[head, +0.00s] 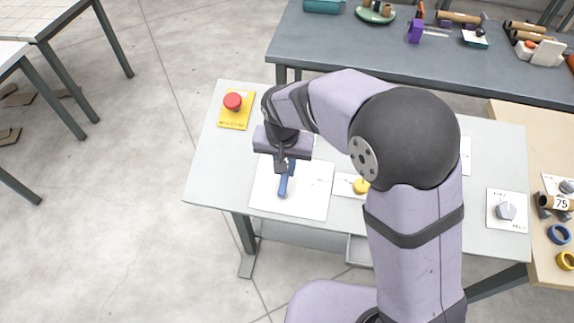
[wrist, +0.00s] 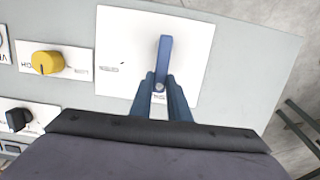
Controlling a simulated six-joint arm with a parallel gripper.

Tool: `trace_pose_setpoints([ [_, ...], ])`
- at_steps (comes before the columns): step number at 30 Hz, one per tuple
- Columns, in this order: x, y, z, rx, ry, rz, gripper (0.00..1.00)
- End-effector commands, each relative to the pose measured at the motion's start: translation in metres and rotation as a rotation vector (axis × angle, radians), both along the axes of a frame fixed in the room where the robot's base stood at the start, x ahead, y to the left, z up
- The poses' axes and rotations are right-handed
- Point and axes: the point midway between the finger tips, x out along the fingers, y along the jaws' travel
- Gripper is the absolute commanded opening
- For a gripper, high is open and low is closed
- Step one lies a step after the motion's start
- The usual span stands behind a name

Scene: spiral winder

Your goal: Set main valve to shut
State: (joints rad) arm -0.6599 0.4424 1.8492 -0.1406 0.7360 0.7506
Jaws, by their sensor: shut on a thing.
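The main valve appears to be the blue lever (head: 283,186) on a white square plate (head: 312,195), at the front left of the light grey table. In the wrist view the lever (wrist: 165,52) points away from my gripper, nearly straight up the picture, over its plate (wrist: 120,35). My gripper (wrist: 161,78) is shut on the lever, one finger on each side, near a grey round spot. In the head view my gripper (head: 281,166) comes down over the lever's far end and hides it. The small plate labels are partly hidden and too small to read.
A red button (head: 233,101) on a yellow plate is at the back left. A yellow knob (head: 361,186) sits right of the valve plate, partly behind my arm. A grey knob (head: 506,211) is at the far right. A black knob (wrist: 18,119) shows in the wrist view.

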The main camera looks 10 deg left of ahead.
Motion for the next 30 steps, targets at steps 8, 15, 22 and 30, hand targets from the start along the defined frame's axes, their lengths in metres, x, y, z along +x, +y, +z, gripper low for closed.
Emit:
trace_pose_setpoints([
  [8, 0.001, 0.001, 0.001, -0.002, -0.004, 0.014, 0.0],
  [15, 0.0, 0.001, 0.001, -0.002, -0.003, 0.011, 0.34],
  [22, 0.0, 0.001, 0.002, -0.001, -0.003, 0.008, 0.34],
  [30, -0.003, 0.002, 0.027, 0.002, -0.007, 0.009, 0.34],
])
